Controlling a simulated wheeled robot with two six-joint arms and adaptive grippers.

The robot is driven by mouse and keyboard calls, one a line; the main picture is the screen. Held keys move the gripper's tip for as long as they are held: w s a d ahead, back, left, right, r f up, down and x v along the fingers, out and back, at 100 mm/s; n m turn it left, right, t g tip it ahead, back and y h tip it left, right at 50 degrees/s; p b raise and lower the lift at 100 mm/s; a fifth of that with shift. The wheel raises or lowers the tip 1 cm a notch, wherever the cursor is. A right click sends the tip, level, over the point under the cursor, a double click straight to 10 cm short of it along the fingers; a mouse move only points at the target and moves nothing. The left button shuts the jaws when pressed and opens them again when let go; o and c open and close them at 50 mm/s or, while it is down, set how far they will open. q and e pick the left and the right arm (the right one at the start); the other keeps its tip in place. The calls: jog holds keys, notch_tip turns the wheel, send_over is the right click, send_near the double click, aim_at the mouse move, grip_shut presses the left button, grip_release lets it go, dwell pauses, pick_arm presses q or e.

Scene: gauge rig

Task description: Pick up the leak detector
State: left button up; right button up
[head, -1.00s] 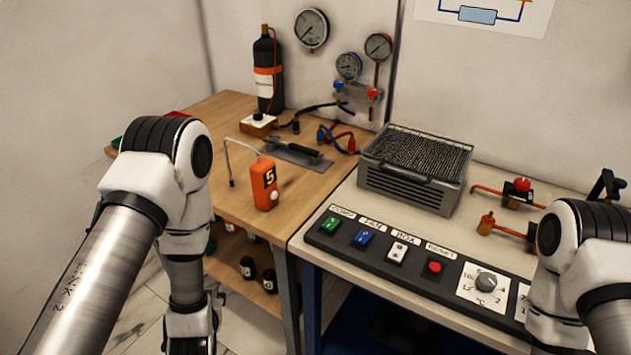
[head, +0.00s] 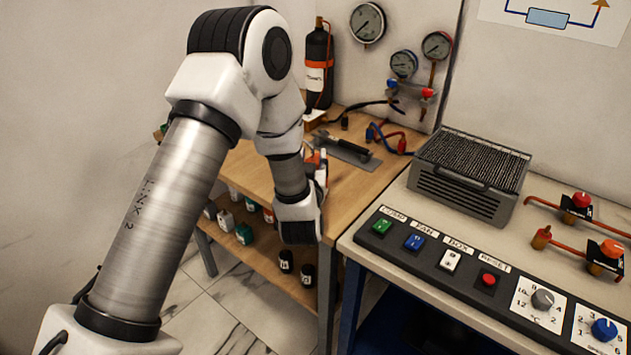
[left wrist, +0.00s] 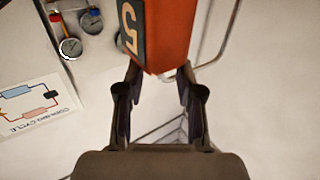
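The leak detector is orange with a dark panel marked 5. In the left wrist view the detector (left wrist: 168,32) shows upside down, one end at the fingertips of my left gripper (left wrist: 159,72). The fingers lie at both sides of that end; whether they press on it is unclear. In the head view only a small orange part of the detector (head: 311,158) shows behind my left arm, above the wooden table. My left gripper is mostly hidden there by its wrist. Whether the detector touches the table is hidden. My right gripper is out of view.
Behind on the wooden table (head: 248,165) are a grey tray (head: 345,150), coloured hoses (head: 388,137) and a black bottle (head: 319,70). At right stands a bench with a grilled metal unit (head: 470,180) and a switch panel (head: 420,240). Several small containers sit on the lower shelf.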

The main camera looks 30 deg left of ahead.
pick_arm(q)
jog(key=x, duration=0.2)
jog(key=shift+w+a, duration=0.1)
jog(key=shift+w, duration=0.2)
grip_shut()
